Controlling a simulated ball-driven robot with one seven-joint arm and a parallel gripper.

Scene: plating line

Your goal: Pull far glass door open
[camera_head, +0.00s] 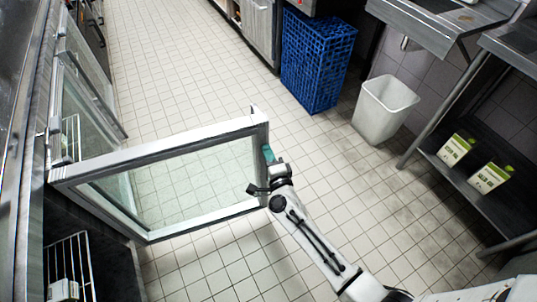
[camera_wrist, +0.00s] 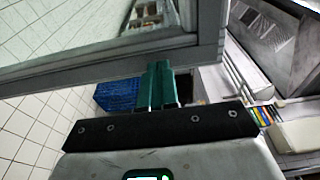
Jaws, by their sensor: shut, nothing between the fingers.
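A glass door (camera_head: 157,151) with a pale metal frame stands swung wide out from the cabinet at the left, over the floor. A second glass door (camera_head: 88,85) farther back along the same cabinet stands partly out from it. My gripper (camera_head: 268,154) is at the free end of the wide-open door, on its right side. In the wrist view the teal fingers of my gripper (camera_wrist: 160,72) are shut together and empty, with their tips at the frame of the door (camera_wrist: 110,67). I cannot tell whether they touch it.
A blue crate stack (camera_head: 316,60) and a white bin (camera_head: 384,108) stand at the upper right. A steel table with a lower shelf (camera_head: 480,185) holding cartons is at the right. Tiled floor between is clear. Wire racks (camera_head: 70,262) show inside the cabinet.

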